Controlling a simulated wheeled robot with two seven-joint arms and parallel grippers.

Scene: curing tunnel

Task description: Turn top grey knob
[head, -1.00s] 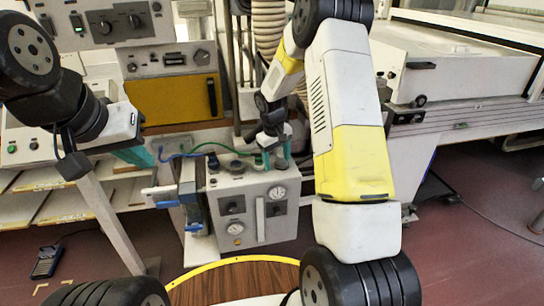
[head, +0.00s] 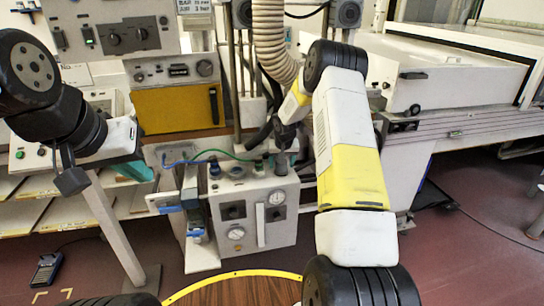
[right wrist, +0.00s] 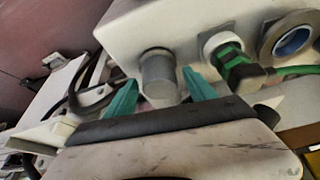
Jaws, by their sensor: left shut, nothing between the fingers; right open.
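The grey knob (right wrist: 158,75) is a short cylinder standing out from the top of the white gauge box (head: 241,211). In the right wrist view it sits between the two green fingers of my right gripper (right wrist: 160,97), which is open with a finger on each side. Contact with the knob cannot be told. In the head view my right gripper (head: 283,150) is small and partly hidden above the back right of the box top. My left gripper (head: 138,171) is shut and empty at the left, clear of the box; its green fingers show only partly.
A green connector with a cable (right wrist: 235,58) and a round metal fitting (right wrist: 291,40) stand beside the knob. A ribbed hose (head: 270,40) hangs behind the box. A yellow panel (head: 175,108) is at the left and a white conveyor housing (head: 455,85) at the right.

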